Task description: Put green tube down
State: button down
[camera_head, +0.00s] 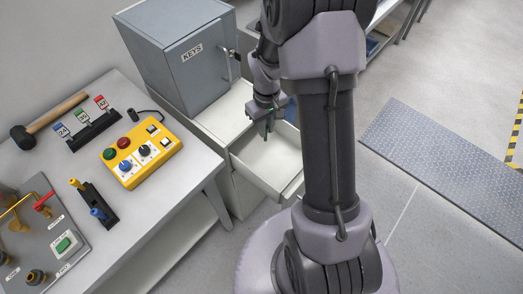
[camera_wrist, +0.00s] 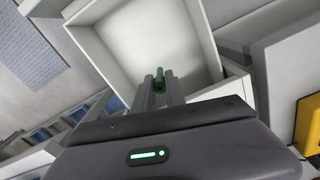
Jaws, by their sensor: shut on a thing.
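The green tube (camera_wrist: 159,80) is held between the two fingers of my gripper (camera_wrist: 161,88) in the wrist view, and its end shows at the fingertips. In the head view my gripper (camera_head: 266,120) hangs above the open white drawer (camera_head: 268,163), close to the drawer's back end, with a small green bit of the tube at its tip. The drawer also shows in the wrist view (camera_wrist: 135,35), where its visible floor is empty. I cannot tell how high the tube is above the drawer floor.
A grey key cabinet (camera_head: 190,60) stands on the drawer unit behind my gripper. The table (camera_head: 70,185) at left bears a yellow button box (camera_head: 141,150), a mallet (camera_head: 48,120), a rack with tags (camera_head: 92,130) and a small black holder with yellow and blue tubes (camera_head: 93,205).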

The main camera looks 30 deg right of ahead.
aim_at(266, 140)
notch_tip(266, 140, down, 10)
jog(key=b, duration=0.4)
jog(key=shift+d, duration=0.1)
jog(key=shift+f+b, duration=0.2)
jog(key=shift+b, duration=0.15)
jog(key=c, duration=1.4)
grip_release()
jog(key=shift+o, duration=0.2)
jog(key=shift+r, duration=0.15)
